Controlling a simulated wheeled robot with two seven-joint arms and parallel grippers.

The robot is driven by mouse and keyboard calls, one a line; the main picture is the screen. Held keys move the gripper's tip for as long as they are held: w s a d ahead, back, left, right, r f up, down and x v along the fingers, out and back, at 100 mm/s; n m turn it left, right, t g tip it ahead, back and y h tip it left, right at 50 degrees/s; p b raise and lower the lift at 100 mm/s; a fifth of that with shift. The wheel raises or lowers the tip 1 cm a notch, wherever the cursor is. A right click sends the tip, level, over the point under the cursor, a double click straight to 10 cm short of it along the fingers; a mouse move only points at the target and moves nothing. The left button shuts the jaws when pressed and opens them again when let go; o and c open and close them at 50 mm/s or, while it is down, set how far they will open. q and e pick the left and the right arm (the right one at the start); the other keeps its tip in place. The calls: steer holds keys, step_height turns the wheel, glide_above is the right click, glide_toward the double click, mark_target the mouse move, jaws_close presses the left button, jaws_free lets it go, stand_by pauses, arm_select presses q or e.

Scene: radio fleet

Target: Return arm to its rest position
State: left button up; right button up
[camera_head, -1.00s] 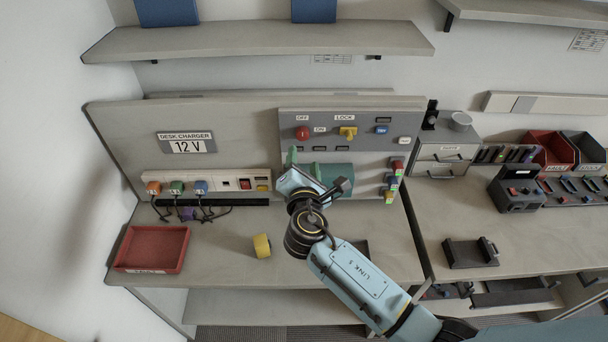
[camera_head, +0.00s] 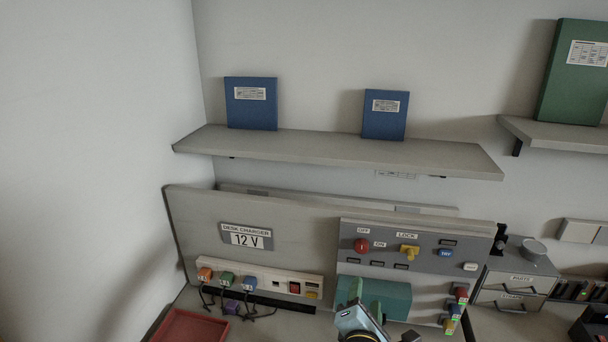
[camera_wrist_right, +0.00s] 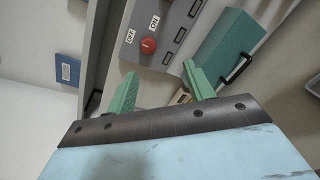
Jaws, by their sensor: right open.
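My right gripper (camera_head: 366,298) shows at the bottom of the head view, in front of the grey control panel (camera_head: 384,226). Its two green fingers stand apart with nothing between them; they also show in the right wrist view (camera_wrist_right: 158,88). A teal box (camera_head: 398,297) with a dark handle sits just behind and to the right of the fingers, and shows in the wrist view (camera_wrist_right: 228,45). I cannot tell whether the fingers touch it. The rest of my right arm is mostly below the frame. My left gripper is not in view.
A charger strip (camera_head: 262,281) with cables stands left, above a red tray (camera_head: 190,326). A shelf (camera_head: 330,152) holding blue binders runs above. A drawer unit (camera_head: 514,289) stands right.

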steer(key=s+d+f+m+g+y, duration=0.1)
steer(key=s+d+f+m+g, duration=0.3)
steer(key=s+m, duration=0.25)
steer(key=s+d+f+m+g, duration=0.35)
steer(key=s+m, duration=0.25)
steer(key=s, duration=0.2)
steer(key=s+a+m+g+y, duration=0.1)
steer(key=s+m+g+y, duration=0.35)
steer(key=s+m, duration=0.6)
steer(key=s+f+n+g+b, duration=0.15)
steer(key=f+b, duration=0.35)
steer(key=f, duration=1.2)
steer(key=s+f+n+b, duration=0.2)
steer(key=s+f+b, duration=0.15)
steer(key=f, duration=1.45)
steer(key=s+d+f+b, duration=0.1)
steer(key=s+f+b, duration=0.3)
steer(key=s+f, duration=0.4)
steer(key=s+d+f+g+b, duration=0.1)
steer(key=s+f+b, duration=0.2)
steer(key=s+f, duration=0.4)
step_height(320, 180, down, 6)
steer(key=shift+s+d+f+b, duration=0.1)
steer(key=shift+s+d+b, duration=0.15)
steer(key=shift+s+b, duration=0.15)
steer(key=shift+h, duration=0.25)
